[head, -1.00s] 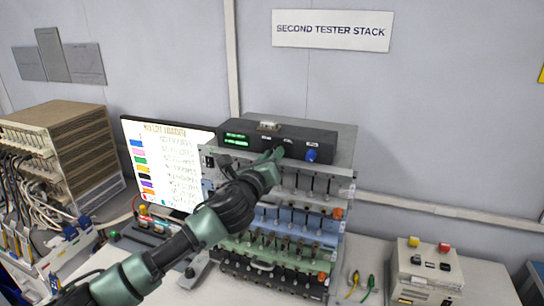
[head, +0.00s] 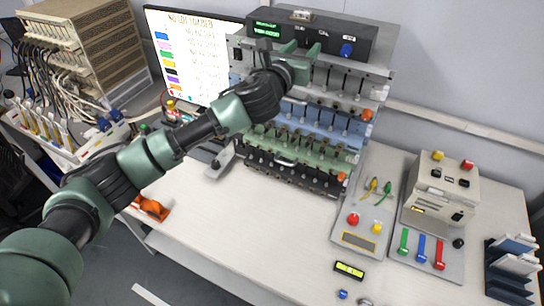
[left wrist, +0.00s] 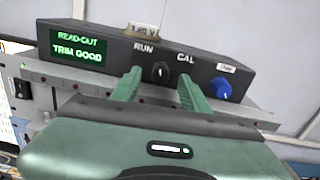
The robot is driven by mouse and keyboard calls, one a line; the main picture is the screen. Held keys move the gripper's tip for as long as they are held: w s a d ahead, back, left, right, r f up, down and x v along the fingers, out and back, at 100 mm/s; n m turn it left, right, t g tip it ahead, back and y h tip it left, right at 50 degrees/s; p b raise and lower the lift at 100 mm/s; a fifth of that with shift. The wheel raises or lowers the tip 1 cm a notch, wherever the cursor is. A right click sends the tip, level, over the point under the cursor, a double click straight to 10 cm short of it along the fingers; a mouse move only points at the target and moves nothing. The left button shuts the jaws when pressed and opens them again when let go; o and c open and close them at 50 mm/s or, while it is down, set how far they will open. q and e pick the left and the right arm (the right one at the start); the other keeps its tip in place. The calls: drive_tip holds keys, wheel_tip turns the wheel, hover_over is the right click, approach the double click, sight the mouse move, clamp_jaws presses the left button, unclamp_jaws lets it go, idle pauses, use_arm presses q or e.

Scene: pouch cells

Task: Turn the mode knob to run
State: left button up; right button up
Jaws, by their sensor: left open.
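The mode knob (left wrist: 160,72) is a small black knob with a white mark that looks about upright. It sits on the black read-out box (left wrist: 75,30) between the printed words RUN, on its left, and CAL, on its right. My left gripper (left wrist: 160,88) is open, its two green fingers on either side of the knob, with a gap to each. I cannot tell how deep the fingers reach. In the head view my left gripper (head: 301,48) is at the box's front face, and I cannot make out the knob there. My right gripper is not in view.
A blue knob (left wrist: 221,88) is right of the fingers, also on the box (head: 375,38). The green display reads TRIM GOOD. Below stands a rack of clamped channels (head: 300,150). A monitor (head: 190,60) is at left, a control box (head: 440,190) at right.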

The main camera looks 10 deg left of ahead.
use_arm(q)
drive_tip(key=b+v, duration=0.2)
drive_tip(key=v, duration=0.5)
drive_tip(key=s+a+f+n+g+y, duration=0.1)
drive_tip(key=s+f+n, duration=0.1)
drive_tip(key=f+n, duration=0.3)
drive_tip(key=s+a+f+n+g+y+b, duration=0.1)
drive_tip(key=f+n, duration=0.5)
drive_tip(key=f, duration=0.6)
drive_tip(key=s+a+f+n+g+y+b, duration=0.1)
drive_tip(key=s+f+n+g, duration=0.1)
drive_tip(key=f+n, duration=0.3)
drive_tip(key=shift+s+a+f+n+g, duration=0.35)
drive_tip(key=shift+s+f, duration=0.55)
drive_tip(key=shift+f, duration=1.2)
